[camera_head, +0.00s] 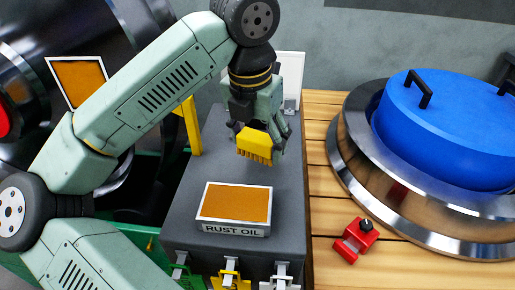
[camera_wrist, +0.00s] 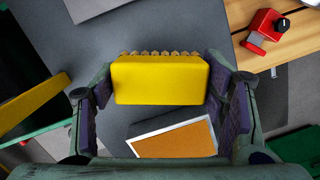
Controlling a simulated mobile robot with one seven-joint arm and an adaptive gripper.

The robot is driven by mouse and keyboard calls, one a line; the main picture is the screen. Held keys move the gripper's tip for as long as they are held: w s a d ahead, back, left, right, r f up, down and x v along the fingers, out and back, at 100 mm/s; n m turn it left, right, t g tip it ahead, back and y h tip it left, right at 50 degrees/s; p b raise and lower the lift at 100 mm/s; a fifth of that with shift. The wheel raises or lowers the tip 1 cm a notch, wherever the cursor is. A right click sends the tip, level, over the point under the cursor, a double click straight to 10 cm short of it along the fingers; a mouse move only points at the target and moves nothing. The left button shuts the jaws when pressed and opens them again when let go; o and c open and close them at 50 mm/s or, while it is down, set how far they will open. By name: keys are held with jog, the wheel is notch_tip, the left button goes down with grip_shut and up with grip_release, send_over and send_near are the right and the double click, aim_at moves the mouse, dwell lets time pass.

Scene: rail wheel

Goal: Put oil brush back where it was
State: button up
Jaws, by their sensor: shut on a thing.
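The oil brush (camera_head: 256,146) is a yellow block with a row of bristles along its lower edge. My gripper (camera_head: 256,140) is shut on it and holds it above the grey top of the box, behind the rust oil tray (camera_head: 204,214). In the wrist view the brush (camera_wrist: 160,80) lies between the two purple-padded fingers of my gripper (camera_wrist: 165,95). The tray, labelled "RUST OIL", is filled with orange-brown and shows partly behind the brush in the wrist view (camera_wrist: 180,140). The brush appears apart from the tray and the box top.
A grey box (camera_head: 180,225) carries the tray, with tools hung on its front. A yellow post (camera_head: 190,125) stands at its left. A red device (camera_head: 355,240) lies on the wooden table (camera_head: 322,215). A large wheel with a blue cover (camera_head: 450,130) stands right. Bare box top surrounds the tray.

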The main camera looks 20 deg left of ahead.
aim_at(257, 154)
jog(key=shift+f+p, duration=0.4)
jog(key=shift+f, duration=1.35)
jog(key=shift+f, duration=0.15)
jog(key=o, duration=1)
notch_tip(257, 154, up, 12)
jog(key=s+b, duration=0.1)
jog(key=s, duration=0.1)
jog(key=shift+a, duration=0.1)
